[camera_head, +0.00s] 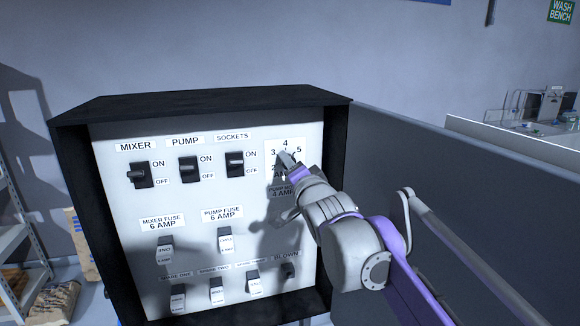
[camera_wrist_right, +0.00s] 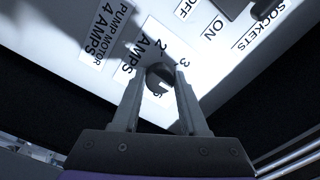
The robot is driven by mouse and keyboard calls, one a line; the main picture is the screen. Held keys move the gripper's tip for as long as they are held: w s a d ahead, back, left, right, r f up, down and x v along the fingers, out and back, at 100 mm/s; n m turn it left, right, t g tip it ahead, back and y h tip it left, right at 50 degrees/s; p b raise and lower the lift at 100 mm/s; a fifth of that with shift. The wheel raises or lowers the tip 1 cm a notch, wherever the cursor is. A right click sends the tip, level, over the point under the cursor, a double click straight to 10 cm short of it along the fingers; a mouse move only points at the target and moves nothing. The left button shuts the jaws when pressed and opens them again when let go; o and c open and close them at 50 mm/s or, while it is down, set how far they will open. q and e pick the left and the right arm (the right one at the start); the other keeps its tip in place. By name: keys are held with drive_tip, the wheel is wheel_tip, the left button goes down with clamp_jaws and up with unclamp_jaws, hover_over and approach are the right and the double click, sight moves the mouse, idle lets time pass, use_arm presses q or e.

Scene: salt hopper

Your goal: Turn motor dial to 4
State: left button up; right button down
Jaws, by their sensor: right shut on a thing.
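The motor dial (camera_wrist_right: 160,75) is a small dark round knob on a white scale label (camera_head: 285,144) at the upper right of the panel. In the head view the numbers 2, 3, 4 and 5 show around it, and my gripper covers most of the knob. My right gripper (camera_head: 288,163) reaches in from the lower right and is shut on the dial. In the right wrist view its two fingers (camera_wrist_right: 158,92) stand on either side of the knob. I cannot tell which number the dial points to. My left gripper is out of view.
The white panel (camera_head: 130,215) sits in a black box. Mixer (camera_head: 140,175), pump (camera_head: 190,169) and sockets (camera_head: 235,163) switches are left of the dial. Several fuses are below. A dark grey partition (camera_head: 400,150) stands right of the box, close to my right arm.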

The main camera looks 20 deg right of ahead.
idle(0.4)
drive_tip(key=shift+c, duration=2.2)
unclamp_jaws()
drive_tip(key=shift+s, duration=0.1)
drive_tip(key=s+b, duration=0.1)
drive_tip(key=s, duration=0.9)
drive_tip(key=shift+s+d, duration=0.2)
drive_tip(key=shift+s, duration=0.15)
drive_tip(key=shift+f, duration=0.1)
